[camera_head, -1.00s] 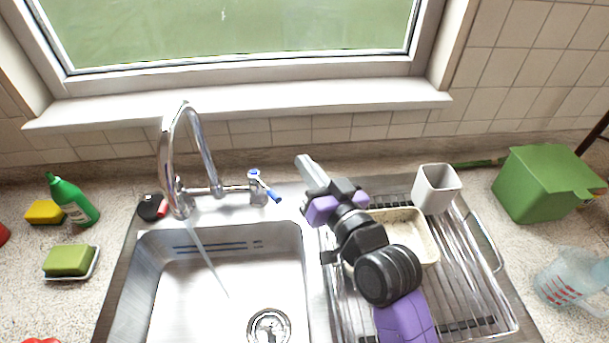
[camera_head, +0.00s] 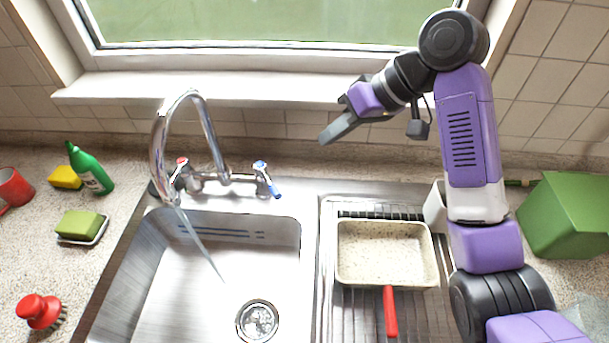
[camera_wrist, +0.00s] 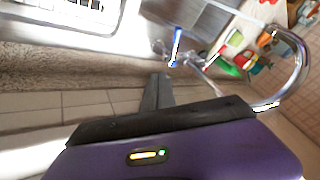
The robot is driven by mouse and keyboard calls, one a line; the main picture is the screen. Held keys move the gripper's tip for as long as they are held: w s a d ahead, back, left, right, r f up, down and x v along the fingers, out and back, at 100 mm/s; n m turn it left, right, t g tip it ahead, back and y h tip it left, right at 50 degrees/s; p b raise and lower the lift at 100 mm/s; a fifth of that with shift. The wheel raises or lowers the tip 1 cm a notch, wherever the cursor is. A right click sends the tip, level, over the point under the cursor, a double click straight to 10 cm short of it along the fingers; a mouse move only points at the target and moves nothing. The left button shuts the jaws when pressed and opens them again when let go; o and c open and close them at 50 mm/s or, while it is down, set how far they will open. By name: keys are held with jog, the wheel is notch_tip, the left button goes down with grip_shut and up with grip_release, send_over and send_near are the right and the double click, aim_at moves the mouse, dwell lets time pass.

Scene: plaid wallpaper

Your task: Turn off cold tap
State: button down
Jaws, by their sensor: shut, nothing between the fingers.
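The cold tap handle (camera_head: 267,180), blue-tipped, sits at the right end of the chrome mixer. Its lever slants down to the right. The curved spout (camera_head: 160,150) stands to the left, and a stream of water (camera_head: 203,248) runs from it into the sink (camera_head: 150,290). My gripper (camera_head: 325,139) is shut and empty, above and to the right of the cold tap, in front of the window sill, pointing down-left. In the wrist view the blue handle (camera_wrist: 177,45) lies just beyond my gripper's fingertips (camera_wrist: 160,76), apart from them.
A red-marked tap (camera_head: 181,163) is at the mixer's left end. A drying rack holds a cream pan (camera_head: 385,252) with a red handle. A grey-white cup (camera_head: 435,208) is partly behind my arm. A green box (camera_head: 568,215) stands right. The window sill (camera_head: 270,92) runs behind.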

jog(key=s+f+g, duration=0.1)
jog(key=s, duration=0.1)
send_near(268, 181)
notch_tip(268, 181, down, 4)
jog(key=d, duration=0.3)
jog(key=shift+s+a+f+p, duration=0.2)
jog(key=shift+a+p, duration=0.15)
jog(key=shift+a, duration=0.3)
jog(key=shift+s+a+f+p, duration=0.2)
jog(key=shift+a+p, duration=0.2)
jog(key=shift+a, duration=0.25)
jog(key=shift+s+a+f+p, duration=0.15)
jog(key=shift+a+f+p, duration=0.15)
jog(key=shift+a, duration=0.35)
jog(key=shift+h, duration=0.3)
